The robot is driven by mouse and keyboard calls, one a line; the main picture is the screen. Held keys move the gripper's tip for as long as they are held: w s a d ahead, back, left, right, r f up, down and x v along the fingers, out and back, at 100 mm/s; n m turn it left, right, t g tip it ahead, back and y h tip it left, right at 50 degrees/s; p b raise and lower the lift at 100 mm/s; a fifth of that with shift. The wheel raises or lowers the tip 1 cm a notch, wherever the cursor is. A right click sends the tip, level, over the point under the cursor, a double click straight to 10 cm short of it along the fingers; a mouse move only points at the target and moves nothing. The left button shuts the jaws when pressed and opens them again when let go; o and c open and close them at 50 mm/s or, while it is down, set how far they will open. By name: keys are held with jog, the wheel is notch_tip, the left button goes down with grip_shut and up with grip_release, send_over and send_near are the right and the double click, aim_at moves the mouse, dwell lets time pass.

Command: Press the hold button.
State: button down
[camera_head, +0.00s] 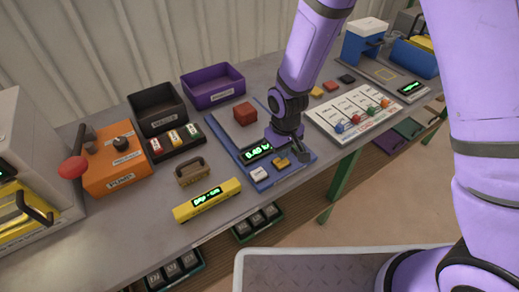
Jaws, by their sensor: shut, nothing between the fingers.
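A blue scale-like device (238,152) lies on the bench, with a lit green display (257,152) on its front part. Two buttons sit below the display: a white one (260,174) and a yellow one (281,163). Their labels are too small to read, so I cannot tell which is the hold button. My gripper (299,157) points down over the device's front right corner. It is shut and empty, just right of the yellow button. I cannot tell whether it touches the device.
A red block (244,113) sits on the back of the device. A brown handled weight (192,172) and a yellow display bar (207,200) lie to the left. A white board with colored knobs (352,112) is to the right. Dark (158,108) and purple (212,86) bins stand behind.

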jog(key=shift+f, duration=1.4)
dwell(0.9)
jog(key=shift+r, duration=2.8)
jog(key=shift+w+d+r, duration=0.1)
jog(key=shift+r, duration=0.15)
jog(key=s+d+r+m+t, duration=0.1)
jog(key=s+d+r+m, duration=0.1)
jog(key=d+r, duration=0.75)
jog(key=s+d+r+m+t, duration=0.15)
jog(key=d+r, duration=0.35)
jog(key=r, duration=0.9)
jog(key=s+d+r+m+t, duration=0.1)
jog(key=s+d+r, duration=0.4)
jog(key=s, duration=0.2)
jog(key=s+d+r+m+t, duration=0.1)
jog(key=s+d+r+m, duration=0.1)
jog(key=s+d+r, duration=0.3)
jog(key=s, duration=0.3)
jog(key=shift+s+r+t, duration=0.15)
jog(key=shift+r+t, duration=0.05)
jog(key=shift+t, duration=0.15)
